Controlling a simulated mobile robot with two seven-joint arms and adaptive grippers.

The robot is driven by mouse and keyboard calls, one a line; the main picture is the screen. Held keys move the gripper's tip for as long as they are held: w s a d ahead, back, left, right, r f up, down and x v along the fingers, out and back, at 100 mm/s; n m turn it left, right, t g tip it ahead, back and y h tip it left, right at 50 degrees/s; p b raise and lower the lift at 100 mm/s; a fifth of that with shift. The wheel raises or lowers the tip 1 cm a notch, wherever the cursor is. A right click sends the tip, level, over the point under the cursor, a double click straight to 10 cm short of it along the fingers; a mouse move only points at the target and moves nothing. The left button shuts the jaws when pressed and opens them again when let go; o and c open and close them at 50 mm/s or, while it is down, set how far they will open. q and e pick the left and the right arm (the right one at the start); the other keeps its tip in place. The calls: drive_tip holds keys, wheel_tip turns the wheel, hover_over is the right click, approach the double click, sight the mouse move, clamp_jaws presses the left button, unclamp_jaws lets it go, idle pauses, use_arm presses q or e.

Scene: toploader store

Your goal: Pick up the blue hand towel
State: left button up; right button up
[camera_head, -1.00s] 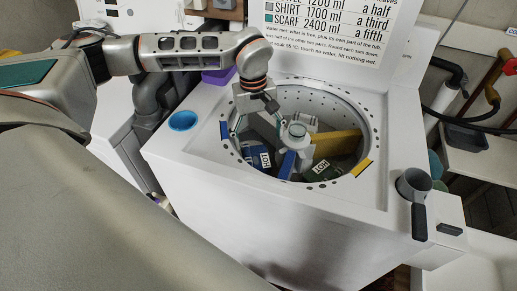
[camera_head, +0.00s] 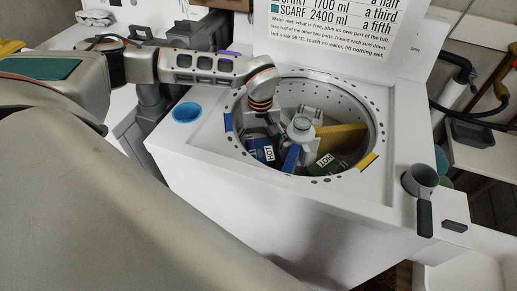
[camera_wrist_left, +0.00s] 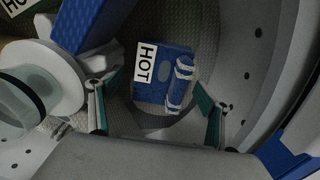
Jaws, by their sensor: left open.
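The blue hand towel (camera_head: 257,146) lies low in the left part of the washer tub, with a white HOT label on it. My right gripper is not in view.
The tub rim (camera_head: 371,120) surrounds the arm. A central agitator (camera_head: 301,130) stands close to the right of the gripper, with blue and yellow dividers (camera_head: 343,136) around it. A dark green item (camera_head: 325,164) with a HOT label lies in another section.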

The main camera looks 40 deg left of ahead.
use_arm(q)
drive_tip(key=c, duration=1.5)
drive_tip(key=shift+r, duration=0.1)
